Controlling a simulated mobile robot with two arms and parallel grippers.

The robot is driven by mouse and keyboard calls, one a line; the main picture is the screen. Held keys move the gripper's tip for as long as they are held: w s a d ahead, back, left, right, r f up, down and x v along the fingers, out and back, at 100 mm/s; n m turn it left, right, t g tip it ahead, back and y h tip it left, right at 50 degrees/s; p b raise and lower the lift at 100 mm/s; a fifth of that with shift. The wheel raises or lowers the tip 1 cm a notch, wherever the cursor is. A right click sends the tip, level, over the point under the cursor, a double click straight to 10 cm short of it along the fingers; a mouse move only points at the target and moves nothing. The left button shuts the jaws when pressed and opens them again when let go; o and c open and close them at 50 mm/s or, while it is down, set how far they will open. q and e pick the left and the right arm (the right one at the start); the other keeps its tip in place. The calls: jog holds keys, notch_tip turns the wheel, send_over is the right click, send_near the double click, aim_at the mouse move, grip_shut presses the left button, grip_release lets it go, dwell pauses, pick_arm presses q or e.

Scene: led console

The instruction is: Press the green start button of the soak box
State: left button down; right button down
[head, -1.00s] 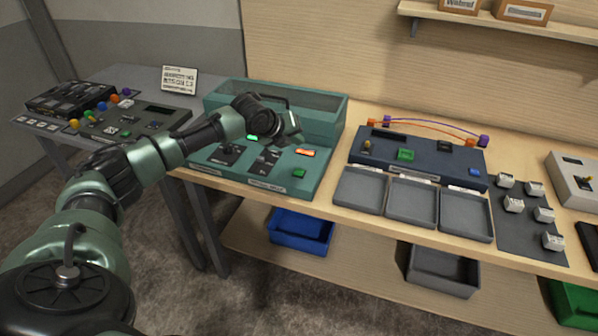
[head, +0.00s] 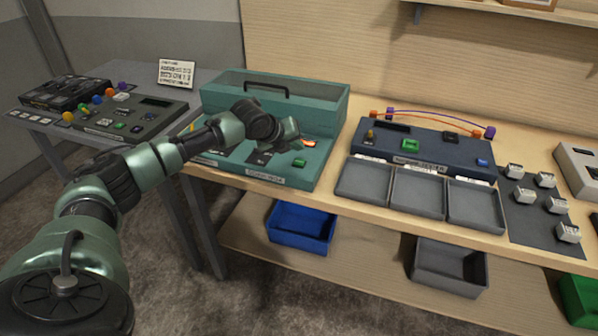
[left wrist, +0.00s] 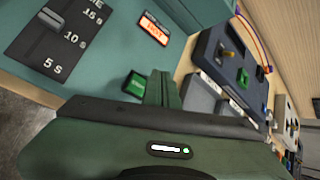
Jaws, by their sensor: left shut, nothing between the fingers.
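The soak box (head: 222,100) is a teal box with a handled lid and a sloped front panel, on the wooden bench. Its green start button (head: 299,162) sits near the panel's right edge. The button also shows in the left wrist view (left wrist: 134,85), just left of the fingers. My left gripper (head: 298,143) is shut and empty, over the right part of the panel, close to the button. The fingers in the left wrist view (left wrist: 160,88) appear beside the button; I cannot tell whether they touch the panel. My right gripper is not in view.
An orange lit indicator (left wrist: 154,28) and a time slider (left wrist: 52,19) are on the same panel. A dark blue console (head: 420,151) with a green button and grey trays (head: 418,213) stand to the right. A grey console (head: 146,112) is on the left.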

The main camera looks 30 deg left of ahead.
aim_at(304, 160)
pick_arm(q)
notch_tip(304, 160, down, 2)
jog(key=shift+f, duration=0.25)
dwell(1.0)
jog(key=shift+f, duration=0.15)
dwell(0.8)
jog(key=shift+f, duration=0.2)
jog(key=shift+f, duration=0.55)
dwell(0.8)
jog(key=shift+r+p, duration=0.7)
jog(key=shift+r, duration=0.15)
